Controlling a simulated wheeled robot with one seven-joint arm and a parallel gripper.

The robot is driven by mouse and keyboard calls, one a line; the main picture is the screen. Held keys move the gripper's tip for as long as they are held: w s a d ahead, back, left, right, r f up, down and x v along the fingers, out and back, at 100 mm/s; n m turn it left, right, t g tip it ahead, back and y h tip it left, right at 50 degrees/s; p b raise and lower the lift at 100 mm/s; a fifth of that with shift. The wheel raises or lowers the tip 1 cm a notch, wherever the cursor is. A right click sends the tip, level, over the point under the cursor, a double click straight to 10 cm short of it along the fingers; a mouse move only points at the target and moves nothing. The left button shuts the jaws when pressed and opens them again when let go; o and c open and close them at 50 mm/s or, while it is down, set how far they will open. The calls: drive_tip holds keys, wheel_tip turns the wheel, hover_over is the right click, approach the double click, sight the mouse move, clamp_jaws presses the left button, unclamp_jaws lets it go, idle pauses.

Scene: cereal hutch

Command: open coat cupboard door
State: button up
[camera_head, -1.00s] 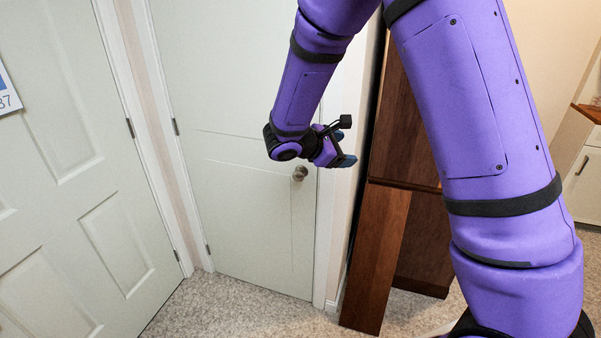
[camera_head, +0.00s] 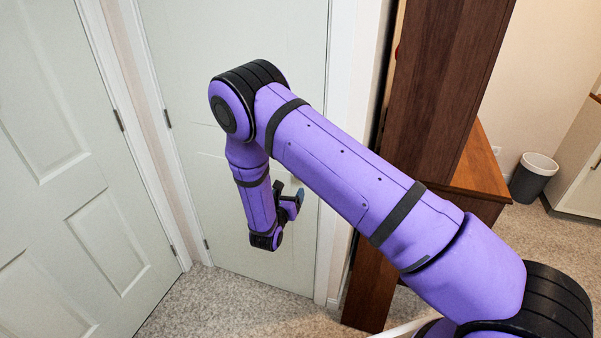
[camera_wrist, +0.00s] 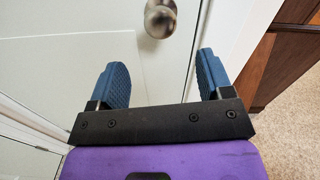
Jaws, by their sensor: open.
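The coat cupboard door appears to be the pale door (camera_head: 228,50) straight ahead; it is shut in its frame. Its round metal knob (camera_wrist: 160,18) shows at the top of the wrist view, beyond the fingertips and between their lines. In the head view my arm and gripper hide the knob. My gripper (camera_wrist: 158,72) is open and empty, with two blue ridged fingers apart. In the head view my gripper (camera_head: 293,193) hangs in front of the door's right side. It appears clear of the knob.
Another pale panelled door (camera_head: 60,160) stands at the left. A dark brown wooden cabinet (camera_head: 430,80) stands close to the right of the door frame. A grey bin (camera_head: 533,178) is at the far right. Speckled carpet (camera_head: 240,305) lies clear in front of the door.

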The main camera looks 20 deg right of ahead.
drive_tip(key=x, duration=1)
drive_tip(key=shift+w+d, duration=0.3)
drive_tip(key=shift+c, duration=0.2)
